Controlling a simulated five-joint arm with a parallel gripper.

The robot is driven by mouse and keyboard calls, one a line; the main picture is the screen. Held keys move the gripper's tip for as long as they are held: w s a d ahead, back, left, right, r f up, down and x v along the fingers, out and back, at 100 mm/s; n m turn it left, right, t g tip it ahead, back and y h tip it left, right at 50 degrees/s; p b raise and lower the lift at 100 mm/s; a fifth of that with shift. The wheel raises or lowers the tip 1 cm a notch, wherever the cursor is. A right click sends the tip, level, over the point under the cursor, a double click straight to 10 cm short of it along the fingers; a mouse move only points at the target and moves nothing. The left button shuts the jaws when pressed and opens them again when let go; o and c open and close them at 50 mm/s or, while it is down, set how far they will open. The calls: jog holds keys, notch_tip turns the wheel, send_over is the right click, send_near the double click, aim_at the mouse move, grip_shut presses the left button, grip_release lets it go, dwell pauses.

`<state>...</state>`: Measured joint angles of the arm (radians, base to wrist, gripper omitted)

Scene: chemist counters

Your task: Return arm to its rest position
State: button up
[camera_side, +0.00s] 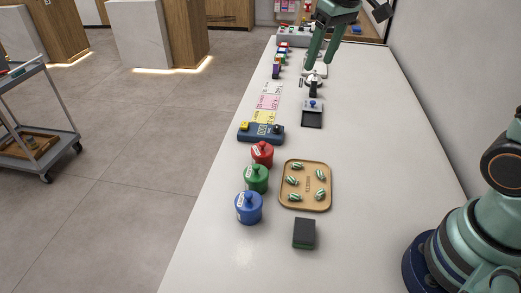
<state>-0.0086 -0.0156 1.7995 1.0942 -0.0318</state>
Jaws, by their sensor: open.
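My gripper (322,48) is at the top of the picture, above the far part of the white counter. Its two green fingers point down and stand apart, with nothing seen between them. The fingers overlap the view of a small pale device (314,78) on the counter; I cannot tell how high above it they are. My arm's base stands at the lower right, and the links between it and the gripper are out of view.
On the white counter (375,150) stand red (262,154), green (256,179) and blue (249,208) jars, a wooden tray (329,185) with several striped items, a dark block (304,234), a blue device (247,136) and a black tray (312,120). The counter's right side is clear.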

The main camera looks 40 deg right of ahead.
jog(key=s+f+t, duration=0.2)
jog(key=s, duration=1.1)
jog(key=shift+d+f+t, duration=0.2)
jog(key=shift+f+t, duration=0.1)
